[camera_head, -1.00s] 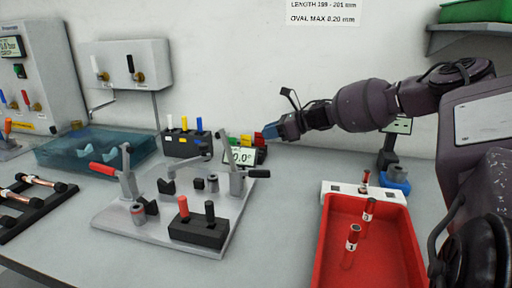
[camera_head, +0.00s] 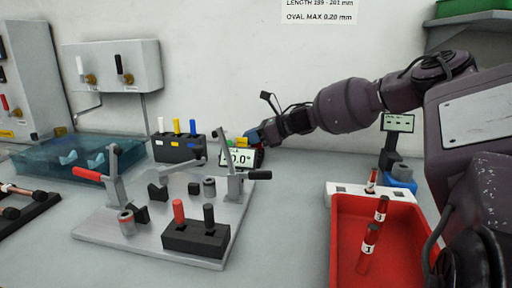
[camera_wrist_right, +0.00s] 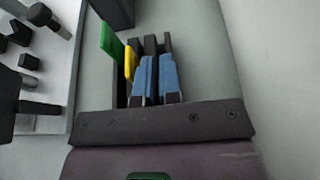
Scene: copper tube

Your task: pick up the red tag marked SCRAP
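My right gripper (camera_head: 257,136) is at the tag holder behind the small display, beside the yellow tag (camera_head: 242,141) and the green tag (camera_head: 228,142). In the right wrist view its two blue fingers (camera_wrist_right: 156,82) point into the black slotted holder (camera_wrist_right: 118,85), close together with a narrow gap. The green tag (camera_wrist_right: 112,42) and yellow tag (camera_wrist_right: 130,62) stand left of the fingers there. I cannot make out the red SCRAP tag now, nor whether it is between the fingers. My left gripper is not in view.
A metal fixture plate (camera_head: 150,248) with upright clamps stands left of the display (camera_head: 238,158). A red tray (camera_head: 340,240) with numbered red tubes is at the right. Bare table lies between fixture and tray.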

